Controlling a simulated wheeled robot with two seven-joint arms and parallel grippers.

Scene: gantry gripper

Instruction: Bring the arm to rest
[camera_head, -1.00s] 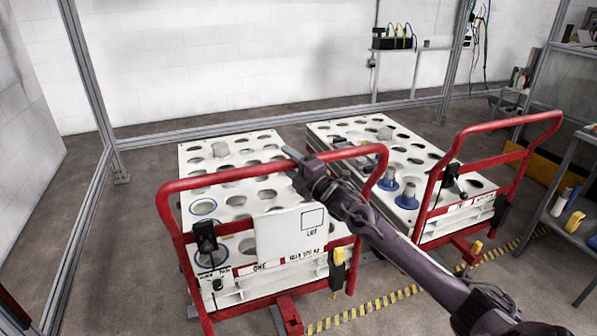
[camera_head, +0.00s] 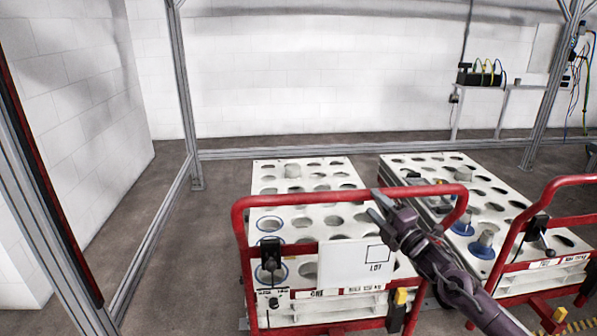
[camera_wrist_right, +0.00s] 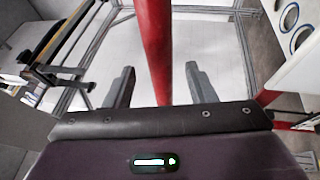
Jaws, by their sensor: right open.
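My right arm comes in from the lower right in the head view. Its gripper (camera_head: 376,207) is by the top bar of the left cart's red handle (camera_head: 310,198), in front of the white cart top. In the right wrist view the two grey fingers (camera_wrist_right: 160,88) stand apart with no object gripped. A red bar (camera_wrist_right: 153,45) of the handle runs up the picture between them; I cannot tell whether it lies between the fingers or beyond them. My left gripper is not in view.
The left cart (camera_head: 320,222) has a white top with round holes and a white LOT plate (camera_head: 345,272). A second cart (camera_head: 505,207) stands to its right, holding blue-ringed parts (camera_head: 483,247). Metal frame posts (camera_head: 186,100) surround the area. Floor left of the carts is clear.

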